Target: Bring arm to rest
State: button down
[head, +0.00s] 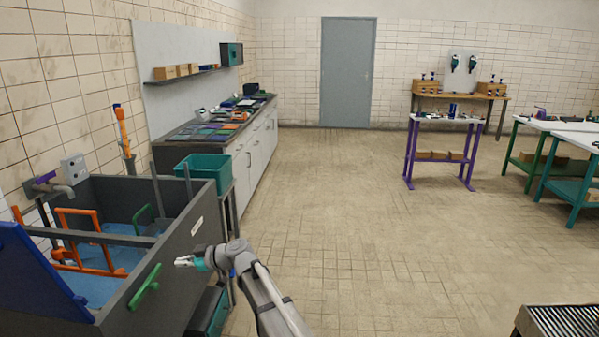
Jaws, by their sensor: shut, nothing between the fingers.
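My arm reaches up from the bottom of the head view, with its wrist bent toward the left. My gripper (184,262) points left, with its fingers together and nothing held. It shows in front of the grey side wall of a large open tank (180,270). I cannot tell how much space lies between the fingertips and that wall.
The tank has a green handle (145,287) and orange frames (88,240). A teal bin (203,168) stands behind it, by a long counter (245,150). A purple-legged table (440,150) and green-legged tables stand right. A roller conveyor (560,322) is bottom right. The middle floor is clear.

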jog(key=d+f+m+h+p, duration=0.3)
jog(key=d+m+h+p, duration=0.15)
jog(key=d, duration=1.45)
jog(key=s+d+m+h+p, duration=0.2)
jog(key=s+d+m+h, duration=0.1)
jog(key=d, duration=0.9)
jog(key=s+d+m+h+p, duration=0.2)
jog(key=s+d+m+h, duration=0.2)
jog(key=d, duration=0.9)
jog(key=s+d+m+h+p, duration=0.2)
jog(key=s+d+m, duration=0.4)
jog(key=d, duration=0.7)
jog(key=shift+s+m+g+h, duration=0.2)
jog(key=shift+m+g+h, duration=0.1)
jog(key=shift+m+h, duration=0.4)
jog(key=shift+a, duration=0.1)
